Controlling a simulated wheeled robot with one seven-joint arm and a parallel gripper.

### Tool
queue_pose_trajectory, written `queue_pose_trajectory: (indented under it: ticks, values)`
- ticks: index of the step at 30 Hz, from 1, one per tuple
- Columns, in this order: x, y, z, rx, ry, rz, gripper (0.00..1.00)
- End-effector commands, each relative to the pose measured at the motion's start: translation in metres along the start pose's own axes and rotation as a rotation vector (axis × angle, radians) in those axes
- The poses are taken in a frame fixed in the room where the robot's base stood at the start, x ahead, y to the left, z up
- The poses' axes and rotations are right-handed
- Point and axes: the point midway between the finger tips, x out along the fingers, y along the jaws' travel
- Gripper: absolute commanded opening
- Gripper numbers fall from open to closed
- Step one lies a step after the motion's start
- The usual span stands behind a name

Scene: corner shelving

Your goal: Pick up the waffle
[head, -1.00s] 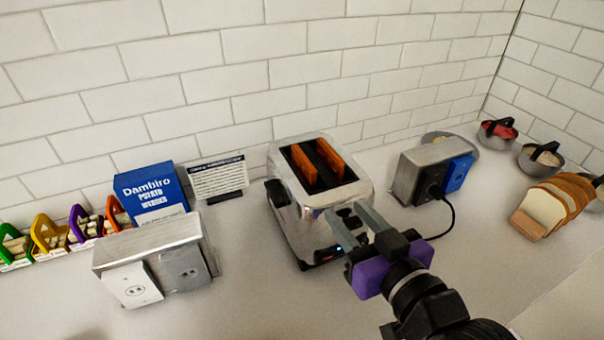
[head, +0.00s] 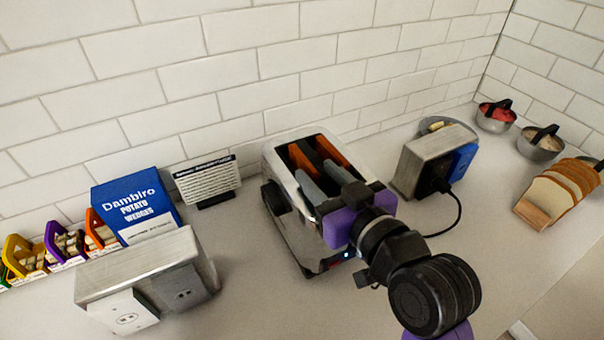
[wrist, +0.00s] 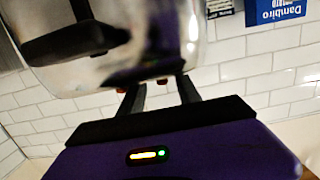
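Two brown-orange slabs that look like waffles stand in the two slots of a silver toaster. The left waffle (head: 301,159) and the right waffle (head: 332,151) stick up a little from the slots. The toaster (head: 285,222) also fills the upper left of the wrist view (wrist: 150,60). My gripper (head: 313,165) is over the near end of the toaster top. Its two grey fingers are apart, with nothing visibly held between them. In the wrist view the fingers (wrist: 160,88) reach toward the toaster, and small reddish bits show near their tips. I cannot tell whether they touch a waffle.
A metal outlet box (head: 150,262) and a blue potato wedges box (head: 130,207) stand left. Another outlet box (head: 430,160), with a black cord, is right of the toaster. Bread slices (head: 556,190) and bowls (head: 540,145) are far right. A tiled wall is behind.

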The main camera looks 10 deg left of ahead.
Motion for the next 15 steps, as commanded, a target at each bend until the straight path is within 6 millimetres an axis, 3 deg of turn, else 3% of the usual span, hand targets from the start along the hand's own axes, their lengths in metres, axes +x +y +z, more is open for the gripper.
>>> queue_pose_trajectory:
  ticks: [9,15]
  values:
    - [0.041,-0.004,-0.008,0.000,-0.001,0.000,0.40]
    - [0.054,-0.004,-0.007,-0.001,0.001,0.001,0.40]
